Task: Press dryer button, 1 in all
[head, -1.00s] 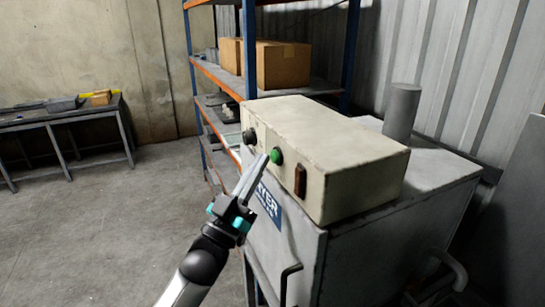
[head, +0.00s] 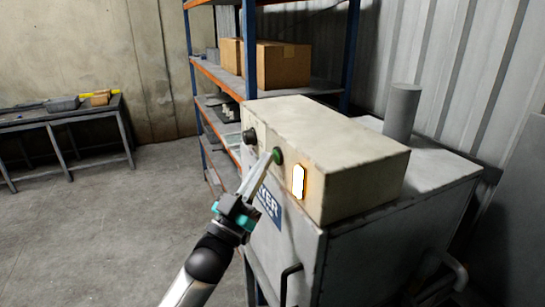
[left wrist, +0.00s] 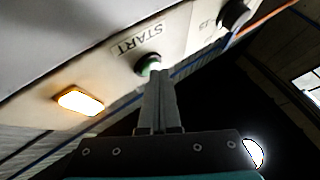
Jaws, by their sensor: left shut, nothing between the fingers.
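The dryer (head: 375,225) is a grey cabinet with a cream control box (head: 335,145) on top. A green round button (head: 278,155) is on the front of the box; it also shows in the left wrist view (left wrist: 142,66), beside a "START" label (left wrist: 138,40). My left gripper (head: 268,158) is shut and empty, its fingertips at the button and seemingly touching it, partly covering it. The indicator lamp (head: 298,182) to the right of the button glows bright; it also glows in the left wrist view (left wrist: 79,101). My right gripper is out of view.
A black knob (head: 249,136) sits left of the button. A shelf rack (head: 250,60) with cardboard boxes (head: 283,65) stands behind the dryer. A workbench (head: 70,115) is at the far left. The floor to the left is clear.

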